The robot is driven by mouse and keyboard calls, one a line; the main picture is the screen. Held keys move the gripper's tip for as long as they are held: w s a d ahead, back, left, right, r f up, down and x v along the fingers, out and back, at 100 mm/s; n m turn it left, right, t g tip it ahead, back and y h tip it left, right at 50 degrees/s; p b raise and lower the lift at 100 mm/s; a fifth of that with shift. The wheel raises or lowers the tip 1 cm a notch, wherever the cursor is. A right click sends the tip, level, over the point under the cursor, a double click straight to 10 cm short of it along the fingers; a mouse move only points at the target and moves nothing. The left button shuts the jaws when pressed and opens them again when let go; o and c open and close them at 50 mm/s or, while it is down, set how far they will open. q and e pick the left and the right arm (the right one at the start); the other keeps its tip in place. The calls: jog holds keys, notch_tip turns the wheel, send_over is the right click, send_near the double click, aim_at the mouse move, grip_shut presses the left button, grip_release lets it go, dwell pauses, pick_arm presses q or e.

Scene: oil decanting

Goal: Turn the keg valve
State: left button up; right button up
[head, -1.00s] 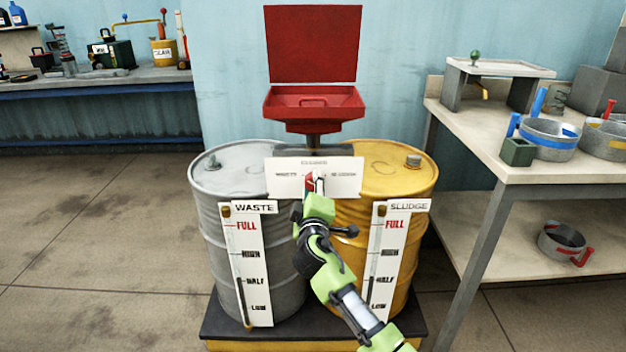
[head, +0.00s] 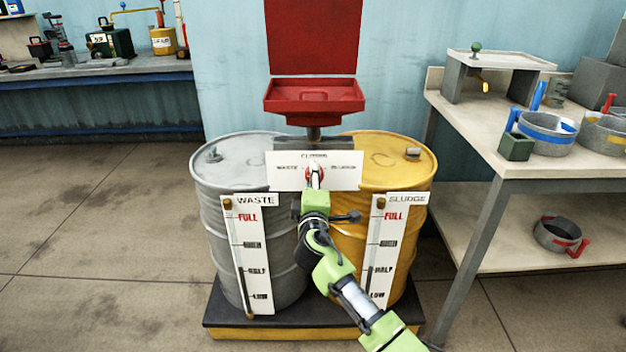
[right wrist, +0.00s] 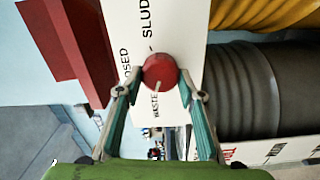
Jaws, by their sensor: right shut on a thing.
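A round red valve knob (head: 314,173) sits on a white label plate (head: 341,177) between the grey waste keg (head: 240,215) and the yellow sludge keg (head: 405,172). The plate reads CLOSED at the top, WASTE at left and SLUDGE at right. My right gripper (head: 315,187) is at the knob, covering part of it. In the right wrist view the red knob (right wrist: 160,71) lies between the fingertips of my right gripper (right wrist: 160,82), which are shut on it. A short pale mark on the knob is on the side facing the word WASTE. My left gripper is not in view.
A red open-lidded funnel box (head: 314,97) stands above the plate. White level gauges (head: 248,255) hang before both kegs, which stand on a dark platform (head: 225,322). A table (head: 500,165) with pans is at right; a bench (head: 100,77) is at left. Floor is clear at left.

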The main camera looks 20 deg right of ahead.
jog(key=o, duration=1.1)
jog(key=shift+s, duration=0.1)
jog(key=v, duration=1.1)
jog(key=shift+s+a, duration=0.2)
jog(key=shift+s, duration=0.15)
